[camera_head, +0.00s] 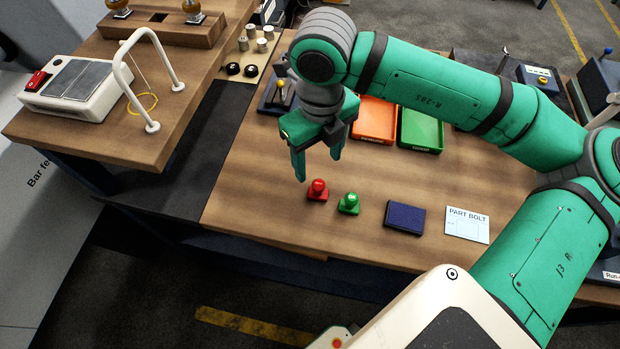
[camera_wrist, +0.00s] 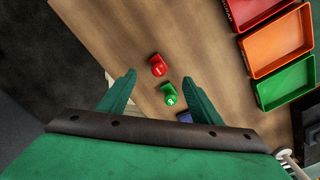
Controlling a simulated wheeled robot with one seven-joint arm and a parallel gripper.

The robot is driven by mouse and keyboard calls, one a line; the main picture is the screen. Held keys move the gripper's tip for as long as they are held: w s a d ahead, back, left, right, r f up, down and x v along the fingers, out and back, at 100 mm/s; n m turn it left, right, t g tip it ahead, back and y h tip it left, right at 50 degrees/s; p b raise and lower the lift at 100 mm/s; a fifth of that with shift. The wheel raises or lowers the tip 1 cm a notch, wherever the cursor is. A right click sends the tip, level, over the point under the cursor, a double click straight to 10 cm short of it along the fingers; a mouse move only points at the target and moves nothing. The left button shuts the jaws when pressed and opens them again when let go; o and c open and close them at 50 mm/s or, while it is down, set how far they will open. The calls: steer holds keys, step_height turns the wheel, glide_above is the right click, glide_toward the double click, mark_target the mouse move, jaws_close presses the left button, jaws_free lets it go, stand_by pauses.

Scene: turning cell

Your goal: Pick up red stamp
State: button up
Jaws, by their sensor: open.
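The red stamp (camera_head: 318,190) stands upright on the wooden table near its front edge. It also shows in the wrist view (camera_wrist: 158,65), beyond my fingertips and roughly between them. A similar green stamp (camera_head: 349,203) stands close to its right; in the wrist view the green stamp (camera_wrist: 169,94) lies between the fingers and the red one. My gripper (camera_head: 318,165) is open and empty, pointing down above and just behind the red stamp. Both fingers (camera_wrist: 160,85) show spread apart in the wrist view. The red stamp is apart from the fingers.
A dark blue pad (camera_head: 404,217) and a PART BOLT card (camera_head: 466,224) lie to the right of the stamps. Orange (camera_head: 373,121) and green (camera_head: 420,130) trays stand behind. A raised bench with a white wire arch (camera_head: 148,85) is at the left. Table left of the stamps is clear.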

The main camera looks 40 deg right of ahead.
mark_target(318, 183)
steer(key=f, duration=0.5)
steer(key=shift+s+d, duration=0.15)
steer(key=shift+s, duration=0.15)
steer(key=shift+a+f, duration=0.15)
steer(key=shift+f, duration=1.2)
steer(key=shift+a+f, duration=0.1)
steer(key=shift+f, duration=1.25)
steer(key=c, duration=1)
steer(key=shift+w, duration=0.1)
